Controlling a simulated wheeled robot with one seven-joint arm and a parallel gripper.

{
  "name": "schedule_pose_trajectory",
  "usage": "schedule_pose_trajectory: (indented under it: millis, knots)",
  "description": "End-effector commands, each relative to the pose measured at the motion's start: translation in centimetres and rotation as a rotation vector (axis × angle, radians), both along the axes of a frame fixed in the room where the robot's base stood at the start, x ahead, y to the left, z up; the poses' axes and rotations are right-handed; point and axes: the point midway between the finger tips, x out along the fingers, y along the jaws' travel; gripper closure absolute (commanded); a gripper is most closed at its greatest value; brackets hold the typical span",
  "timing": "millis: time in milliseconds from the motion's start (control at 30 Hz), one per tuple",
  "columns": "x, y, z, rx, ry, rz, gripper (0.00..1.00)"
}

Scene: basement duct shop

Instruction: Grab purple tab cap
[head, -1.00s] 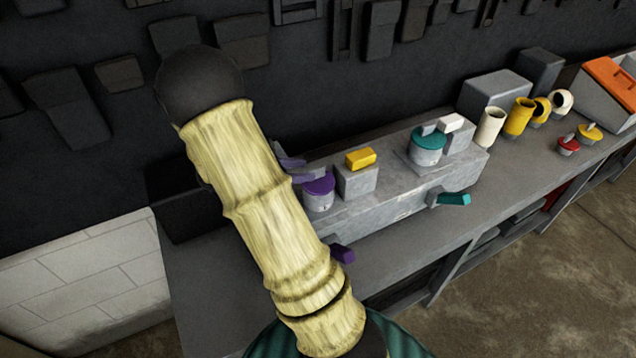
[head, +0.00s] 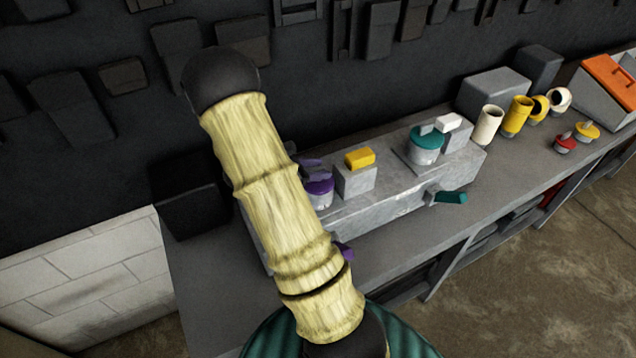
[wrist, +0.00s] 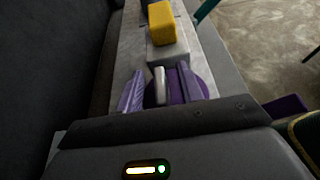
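The purple tab cap (head: 320,187) sits on a short grey cylinder at the left part of the grey block. It also shows in the wrist view (wrist: 203,88), partly hidden by my gripper. Its pale grey upright tab (wrist: 160,86) stands between my two fingers. My gripper (wrist: 159,90) is open, with one lavender finger on each side of the tab and a gap at the left finger. The right finger is closer to the tab; I cannot tell if it touches. In the head view my gripper (head: 312,168) is over the cap, partly hidden by my arm.
A yellow block (head: 360,157) on a grey cube stands just right of the purple cap. A teal cap (head: 427,138) and a teal lever (head: 452,197) are farther right. A purple lever (wrist: 290,105) juts from the block's front. Pipe elbows and small caps stand at the bench's right.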

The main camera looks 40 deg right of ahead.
Motion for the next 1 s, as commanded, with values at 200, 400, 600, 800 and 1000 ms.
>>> schedule_pose_trajectory:
  millis: [200,400,600,800,1000]
  knots:
    - [0.0,0.0,0.0,0.000,0.000,0.000,0.84]
    - [0.0,0.0,0.0,0.000,0.000,0.000,1.00]
    - [0.0,0.0,0.1,0.000,0.000,0.000,1.00]
    - [0.1,0.0,1.1,-0.001,-0.004,-0.001,1.00]
    - [0.1,0.0,3.9,-0.003,-0.007,-0.001,1.00]
